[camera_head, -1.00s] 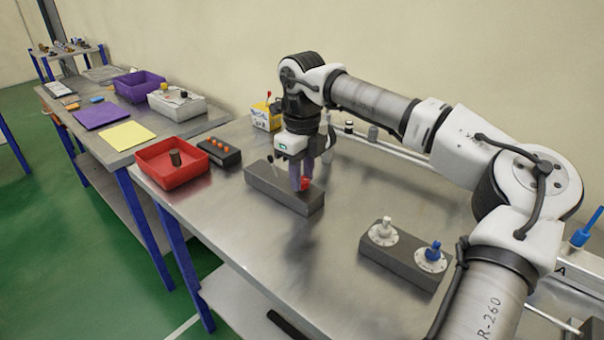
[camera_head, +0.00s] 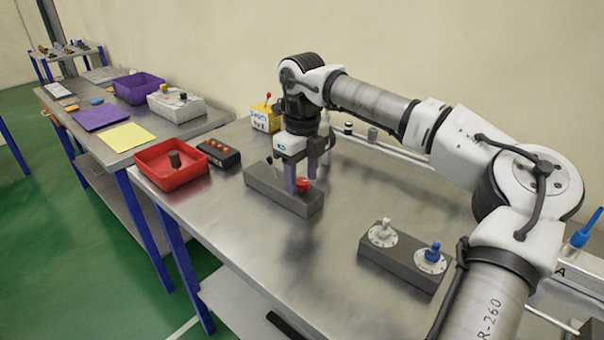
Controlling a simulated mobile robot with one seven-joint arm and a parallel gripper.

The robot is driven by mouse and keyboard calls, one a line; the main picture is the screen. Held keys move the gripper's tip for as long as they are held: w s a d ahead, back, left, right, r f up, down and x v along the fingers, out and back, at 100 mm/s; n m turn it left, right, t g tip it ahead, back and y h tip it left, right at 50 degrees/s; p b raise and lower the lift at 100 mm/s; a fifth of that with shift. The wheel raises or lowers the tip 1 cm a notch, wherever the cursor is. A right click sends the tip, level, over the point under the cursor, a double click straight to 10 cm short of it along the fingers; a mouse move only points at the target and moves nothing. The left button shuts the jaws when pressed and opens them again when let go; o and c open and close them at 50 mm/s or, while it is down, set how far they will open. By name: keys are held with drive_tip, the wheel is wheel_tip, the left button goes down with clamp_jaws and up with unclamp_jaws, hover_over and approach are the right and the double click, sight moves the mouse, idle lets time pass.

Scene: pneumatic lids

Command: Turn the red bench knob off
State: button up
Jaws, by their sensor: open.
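The red knob (camera_head: 302,185) sits on top of a dark grey block (camera_head: 268,188) near the back middle of the bench. My gripper (camera_head: 300,178) points down over this block, its two purple-grey fingers spread apart. One finger is left of the knob and the other is behind it to the right. The jaws are open and the knob appears between or just in front of them. I cannot tell whether a finger touches it. Any pointer mark on the knob is too small to read.
A second grey block (camera_head: 390,268) carries a white knob (camera_head: 383,232) and a blue knob (camera_head: 431,256) on white dials. A red bin (camera_head: 160,180) holding a dark cylinder and a black box with orange buttons (camera_head: 218,153) stand left. The bench's front middle is clear.

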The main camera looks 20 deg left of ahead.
sight(302, 181)
drive_tip(key=shift+r, duration=0.1)
wheel_tip(302, 181, up, 14)
idle(0.5)
drive_tip(key=shift+f, duration=0.25)
